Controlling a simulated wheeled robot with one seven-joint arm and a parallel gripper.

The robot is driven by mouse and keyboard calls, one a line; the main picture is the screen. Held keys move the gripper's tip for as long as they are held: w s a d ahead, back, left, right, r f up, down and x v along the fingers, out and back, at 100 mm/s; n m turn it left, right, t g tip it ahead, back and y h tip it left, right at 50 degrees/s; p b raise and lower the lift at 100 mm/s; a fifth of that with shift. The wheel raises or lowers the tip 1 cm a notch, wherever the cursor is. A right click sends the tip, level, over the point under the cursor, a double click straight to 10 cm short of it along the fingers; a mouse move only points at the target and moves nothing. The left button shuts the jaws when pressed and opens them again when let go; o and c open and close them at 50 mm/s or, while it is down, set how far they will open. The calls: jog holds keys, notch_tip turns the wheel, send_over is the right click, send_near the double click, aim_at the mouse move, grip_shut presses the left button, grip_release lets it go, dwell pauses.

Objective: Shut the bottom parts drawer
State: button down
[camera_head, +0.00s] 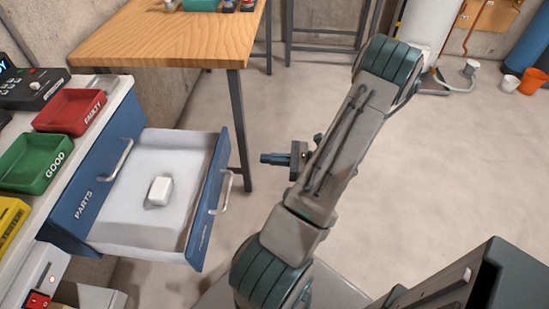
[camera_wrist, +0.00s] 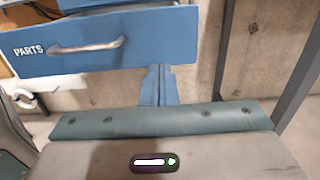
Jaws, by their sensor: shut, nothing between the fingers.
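The open parts drawer (camera_head: 207,200) is pulled out of the bench at left. It has a blue front, pale inside walls and a silver bar handle (camera_head: 226,192). A small white block (camera_head: 160,190) lies inside. Above its rear is another blue front (camera_head: 82,205) marked PARTS, flush with the bench. In the wrist view a blue drawer front (camera_wrist: 150,45) marked PARTS fills the upper left, with a bar handle (camera_wrist: 88,47). My gripper (camera_head: 264,158) is shut and empty, right of the open drawer's front and apart from its handle. Its fingers (camera_wrist: 158,80) show below the front in the wrist view.
A wooden table (camera_head: 165,35) stands behind the drawer, its dark leg (camera_head: 240,130) close beyond the drawer's far corner. Red (camera_head: 70,110), green (camera_head: 36,163) and yellow (camera_head: 12,220) trays sit on the bench. Floor right of the drawer is clear apart from my arm.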

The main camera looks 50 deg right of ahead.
aim_at(225, 155)
jog(key=x, duration=0.9)
jog(key=shift+w+a, duration=0.2)
jog(key=shift+w, duration=0.05)
jog(key=shift+w, duration=0.1)
